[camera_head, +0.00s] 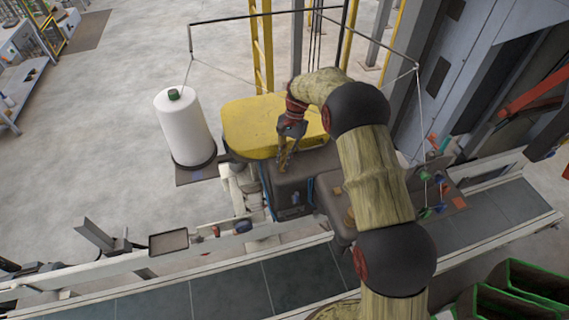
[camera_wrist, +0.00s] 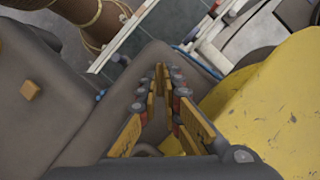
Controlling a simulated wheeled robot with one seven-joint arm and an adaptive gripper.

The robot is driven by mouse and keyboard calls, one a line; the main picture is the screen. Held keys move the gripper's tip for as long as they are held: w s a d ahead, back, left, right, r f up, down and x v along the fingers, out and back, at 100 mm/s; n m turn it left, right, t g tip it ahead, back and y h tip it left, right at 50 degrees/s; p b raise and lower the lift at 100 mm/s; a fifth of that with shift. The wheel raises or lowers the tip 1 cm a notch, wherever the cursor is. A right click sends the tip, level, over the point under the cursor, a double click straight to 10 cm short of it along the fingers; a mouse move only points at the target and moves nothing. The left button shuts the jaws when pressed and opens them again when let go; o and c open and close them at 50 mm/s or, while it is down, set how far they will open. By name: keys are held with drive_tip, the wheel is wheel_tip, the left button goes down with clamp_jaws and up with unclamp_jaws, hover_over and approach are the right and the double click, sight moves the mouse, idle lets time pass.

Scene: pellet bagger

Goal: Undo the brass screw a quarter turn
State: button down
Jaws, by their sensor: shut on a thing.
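My gripper (camera_head: 284,166) reaches down to the top of the dark grey machine head (camera_head: 291,190), beside the yellow cover. In the wrist view its two orange-padded fingers (camera_wrist: 162,78) come close together over the grey housing (camera_wrist: 142,62). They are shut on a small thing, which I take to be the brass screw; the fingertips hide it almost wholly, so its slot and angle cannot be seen. A separate small brass-coloured knob (camera_wrist: 31,90) stands on the neighbouring grey housing at left in the wrist view; it also shows in the head view (camera_head: 350,217).
The yellow cover (camera_head: 250,122) lies close behind my gripper. A white thread cone (camera_head: 183,128) stands to the left. Thin wire rods (camera_head: 262,15) frame the space above. A conveyor belt (camera_head: 230,293) runs along the front, with green crates (camera_head: 515,285) at lower right.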

drive_tip(key=n+h, duration=0.1)
drive_tip(key=n, duration=0.1)
drive_tip(key=n+h+b, duration=0.1)
drive_tip(key=n, duration=0.2)
drive_tip(key=shift+w+a+n+g, duration=0.1)
drive_tip(key=shift+a+n+g, duration=0.1)
drive_tip(key=shift+n+g, duration=0.1)
drive_tip(key=shift+n+h, duration=0.7)
drive_tip(key=shift+n, duration=1)
drive_tip(key=shift+b, duration=0.3)
drive_tip(key=c, duration=2.1)
unclamp_jaws()
drive_tip(key=shift+o, duration=0.6)
drive_tip(key=v, duration=1.2)
